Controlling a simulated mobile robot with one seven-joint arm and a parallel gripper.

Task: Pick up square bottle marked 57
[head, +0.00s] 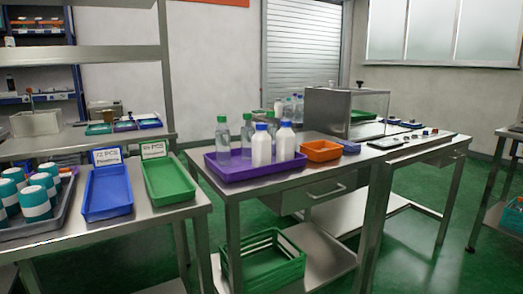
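Several bottles stand upright in a purple tray (290,171) on the middle steel table. Two are clear with green caps: the left clear bottle (223,143) and the right clear bottle (246,138). Two are white with blue caps: the left white bottle (261,150) and the right white bottle (285,146). More bottles (293,107) stand behind, left of a steel box, small and partly hidden. I cannot read a 57 on any bottle, nor tell which is square. My gripper is not in view.
The middle table (318,173) also holds an orange bin (321,152) and a steel box (328,111). A green crate (262,262) sits on its lower shelf. The left table holds a blue tray (107,207), a green tray (168,190) and teal-and-white containers (35,203). Green floor shows between tables.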

